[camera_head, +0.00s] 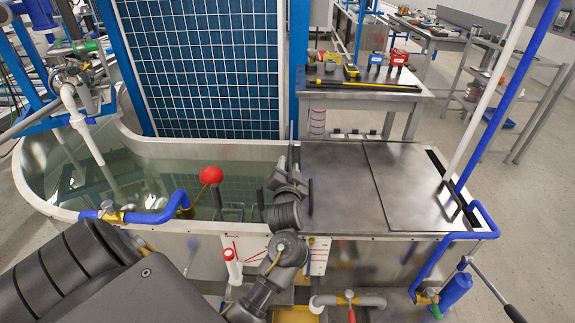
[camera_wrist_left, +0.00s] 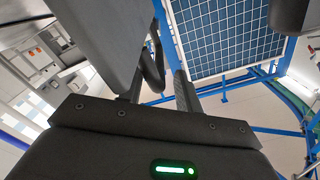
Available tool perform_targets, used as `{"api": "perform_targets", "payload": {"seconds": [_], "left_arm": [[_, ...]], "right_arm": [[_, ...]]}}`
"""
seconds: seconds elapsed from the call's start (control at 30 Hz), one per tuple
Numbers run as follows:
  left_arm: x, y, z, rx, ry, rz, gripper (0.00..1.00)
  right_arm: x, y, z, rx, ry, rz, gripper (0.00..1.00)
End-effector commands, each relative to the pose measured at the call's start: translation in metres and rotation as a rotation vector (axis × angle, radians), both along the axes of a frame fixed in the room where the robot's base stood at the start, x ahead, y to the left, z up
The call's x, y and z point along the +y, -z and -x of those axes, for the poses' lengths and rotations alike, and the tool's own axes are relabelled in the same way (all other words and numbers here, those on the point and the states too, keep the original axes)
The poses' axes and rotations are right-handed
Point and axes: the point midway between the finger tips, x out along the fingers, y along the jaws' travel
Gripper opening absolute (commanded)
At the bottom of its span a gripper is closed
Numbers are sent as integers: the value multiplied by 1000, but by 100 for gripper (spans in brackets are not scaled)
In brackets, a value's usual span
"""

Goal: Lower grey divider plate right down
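My left arm comes in from the lower left. Its gripper (camera_head: 297,178) is over the tank's front part, at the left edge of the flat grey metal plates. In the left wrist view two dark fingers (camera_wrist_left: 160,92) stand apart with background between them, and I see nothing held. A left grey plate (camera_head: 338,195) and a right grey plate (camera_head: 412,185) lie flat side by side on the tank's right end. I cannot tell which plate is the divider. My arm hides part of the tank edge. My right gripper is not in view.
A blue gridded panel (camera_head: 200,65) stands behind. A bench (camera_head: 360,98) with tools is behind the plates. White and blue pipes rise at right.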

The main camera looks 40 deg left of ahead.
Motion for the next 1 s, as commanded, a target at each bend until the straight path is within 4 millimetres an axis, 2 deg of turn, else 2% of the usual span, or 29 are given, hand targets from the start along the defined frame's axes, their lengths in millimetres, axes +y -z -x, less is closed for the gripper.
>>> {"api": "perform_targets", "payload": {"seconds": [0.2,0.47,0.73,1.0], "left_arm": [[10,0,-12,-1,1,-1,34],[10,0,-13,0,0,0,34],[12,0,-12,-1,-3,-1,2],[14,4,-11,0,-9,-2,0]], "right_arm": [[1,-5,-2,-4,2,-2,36],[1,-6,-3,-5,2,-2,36],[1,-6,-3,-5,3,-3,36],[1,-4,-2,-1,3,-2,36]]}}
